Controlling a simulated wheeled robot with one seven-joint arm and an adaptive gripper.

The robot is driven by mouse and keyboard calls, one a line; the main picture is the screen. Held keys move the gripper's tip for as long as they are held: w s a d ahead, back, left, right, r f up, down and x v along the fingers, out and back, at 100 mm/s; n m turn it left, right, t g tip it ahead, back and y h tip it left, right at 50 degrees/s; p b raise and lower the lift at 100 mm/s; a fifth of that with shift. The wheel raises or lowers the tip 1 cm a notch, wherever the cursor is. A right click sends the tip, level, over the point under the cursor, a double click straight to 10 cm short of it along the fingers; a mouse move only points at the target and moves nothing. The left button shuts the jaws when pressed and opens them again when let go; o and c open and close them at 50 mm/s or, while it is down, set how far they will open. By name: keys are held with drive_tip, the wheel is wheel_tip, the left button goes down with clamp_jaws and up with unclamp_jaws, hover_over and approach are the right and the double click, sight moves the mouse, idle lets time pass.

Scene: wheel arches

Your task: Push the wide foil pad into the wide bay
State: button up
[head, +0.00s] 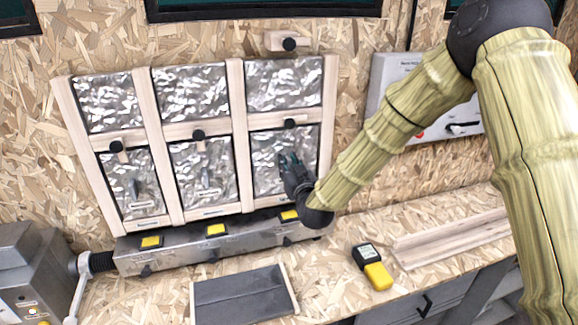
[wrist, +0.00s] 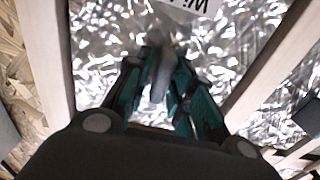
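The wide foil pad (head: 270,180) is a crinkled silver panel in the lower right opening of the wooden frame. It also fills much of the wrist view (wrist: 95,45), where a label beginning "Wi" shows upside down at the top edge. The wide bay is the framed opening around it, bordered by pale wooden strips (head: 325,130). How deep the pad sits in it, I cannot tell. My gripper (head: 287,162) is in front of the pad. In the wrist view its dark and teal fingers (wrist: 165,75) close from both sides on the pad's grey upright handle (wrist: 160,78).
Two narrower foil pads with grey handles (head: 137,188) (head: 205,178) fill the lower openings to the left. Dark round knobs (head: 290,123) sit on the crossbar above. A metal rail with yellow blocks (head: 216,229) runs below. A yellow meter (head: 372,268) and dark tray (head: 243,295) lie on the bench.

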drive_tip(key=shift+o, duration=0.3)
drive_tip(key=b+v, duration=0.1)
drive_tip(key=v, duration=1.9)
drive_tip(key=shift+b, duration=0.35)
